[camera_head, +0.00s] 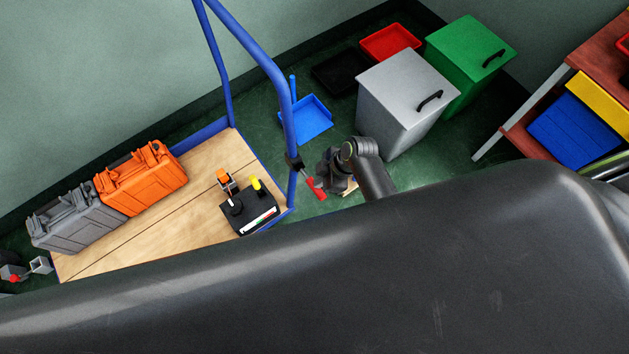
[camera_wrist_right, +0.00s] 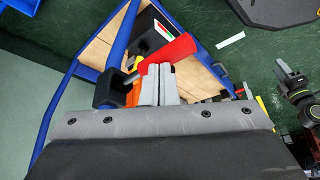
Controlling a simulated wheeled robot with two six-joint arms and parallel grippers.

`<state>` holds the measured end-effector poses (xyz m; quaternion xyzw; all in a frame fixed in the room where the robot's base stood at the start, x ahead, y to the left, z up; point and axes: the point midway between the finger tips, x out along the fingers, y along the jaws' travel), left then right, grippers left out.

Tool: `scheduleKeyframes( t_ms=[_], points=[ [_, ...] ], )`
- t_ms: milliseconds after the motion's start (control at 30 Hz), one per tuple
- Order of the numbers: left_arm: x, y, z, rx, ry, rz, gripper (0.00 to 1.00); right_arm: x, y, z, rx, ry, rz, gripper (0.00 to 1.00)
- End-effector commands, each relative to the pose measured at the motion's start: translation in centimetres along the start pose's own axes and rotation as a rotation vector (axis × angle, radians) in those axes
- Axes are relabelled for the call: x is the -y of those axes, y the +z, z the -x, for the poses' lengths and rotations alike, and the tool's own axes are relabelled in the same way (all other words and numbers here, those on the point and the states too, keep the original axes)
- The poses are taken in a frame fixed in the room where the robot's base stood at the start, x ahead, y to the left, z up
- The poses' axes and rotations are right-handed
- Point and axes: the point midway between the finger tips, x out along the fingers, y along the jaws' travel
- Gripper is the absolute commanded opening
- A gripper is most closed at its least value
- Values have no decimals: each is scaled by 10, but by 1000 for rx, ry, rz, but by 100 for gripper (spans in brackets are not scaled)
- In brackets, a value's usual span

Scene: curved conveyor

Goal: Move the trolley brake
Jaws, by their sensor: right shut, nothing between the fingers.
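The trolley brake is a red lever (camera_head: 317,188) on a black clamp (camera_head: 294,162), fixed to the blue upright of the trolley (camera_head: 95,255). In the right wrist view the red lever (camera_wrist_right: 168,55) and the black clamp (camera_wrist_right: 110,88) show large. My right gripper (camera_head: 332,172) is just right of the lever in the head view. In the wrist view its grey fingers (camera_wrist_right: 158,82) are shut together with nothing between them, and their tips overlap the lever's lower edge. I cannot tell whether they touch it.
On the trolley's wooden deck stand a grey case (camera_head: 75,220), an orange case (camera_head: 142,180) and a black control box (camera_head: 248,208). Behind the handle are a blue dustpan (camera_head: 312,120), a grey bin (camera_head: 385,105) and a green bin (camera_head: 470,55). My dark arm hides the lower head view.

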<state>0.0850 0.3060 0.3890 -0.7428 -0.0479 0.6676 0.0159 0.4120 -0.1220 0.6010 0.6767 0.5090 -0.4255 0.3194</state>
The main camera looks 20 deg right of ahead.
Motion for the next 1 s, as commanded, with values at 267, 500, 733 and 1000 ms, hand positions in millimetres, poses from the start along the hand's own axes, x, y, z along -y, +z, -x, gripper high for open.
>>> scheduleKeyframes(
  t_ms=[267,500,733,1000],
  points=[
    [-1,1,-7,0,0,0,36,-1,4,-10,-1,2,1,0],
    [-1,0,-7,0,0,0,36,0,4,-9,-1,1,1,0],
    [0,-2,12,0,1,0,36,0,20,10,3,0,-1,0],
    [0,-2,13,0,1,0,36,0,27,12,-1,0,1,0]
  ],
)
